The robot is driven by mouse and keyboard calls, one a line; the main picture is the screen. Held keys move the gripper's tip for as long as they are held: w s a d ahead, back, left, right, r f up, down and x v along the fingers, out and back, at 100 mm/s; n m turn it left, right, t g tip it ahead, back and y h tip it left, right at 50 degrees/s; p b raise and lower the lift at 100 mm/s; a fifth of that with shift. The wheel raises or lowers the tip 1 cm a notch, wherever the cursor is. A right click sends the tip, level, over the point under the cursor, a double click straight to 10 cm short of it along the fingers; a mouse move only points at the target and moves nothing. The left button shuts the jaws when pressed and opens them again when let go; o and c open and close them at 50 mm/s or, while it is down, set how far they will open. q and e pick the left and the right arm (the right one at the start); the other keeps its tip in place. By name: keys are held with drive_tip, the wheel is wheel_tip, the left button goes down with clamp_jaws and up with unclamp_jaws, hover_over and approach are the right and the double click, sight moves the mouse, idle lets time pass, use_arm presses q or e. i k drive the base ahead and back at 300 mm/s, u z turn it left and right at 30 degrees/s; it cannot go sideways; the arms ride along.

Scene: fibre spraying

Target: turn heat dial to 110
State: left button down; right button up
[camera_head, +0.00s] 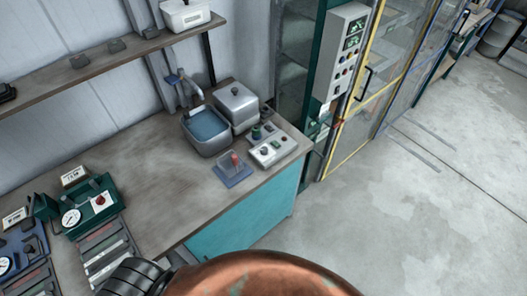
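I cannot tell for certain which knob is the heat dial, and no number 110 is readable. A grey control box (272,150) with small knobs or buttons sits at the bench's right end. A green device (88,207) with a white round gauge (71,218) and a red knob (100,200) stands at the left of the bench. A tall grey control panel (342,52) with green displays and several small buttons or knobs is fixed to the cabinet at the back. Neither gripper shows in this view.
The bench (150,170) carries a sink (207,128), a lidded metal box (236,104), a blue pad (232,170) with a red-topped item, and a blue gauge device (22,250). A shelf (95,62) hangs above. Yellow-framed doors (372,75) stand beside open concrete floor (400,215).

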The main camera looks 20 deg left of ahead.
sight(264, 150)
drive_tip(key=u, duration=0.05)
drive_tip(key=k, duration=0.5)
drive_tip(key=u, duration=1.35)
drive_tip(key=i, duration=0.45)
drive_tip(key=z, duration=0.05)
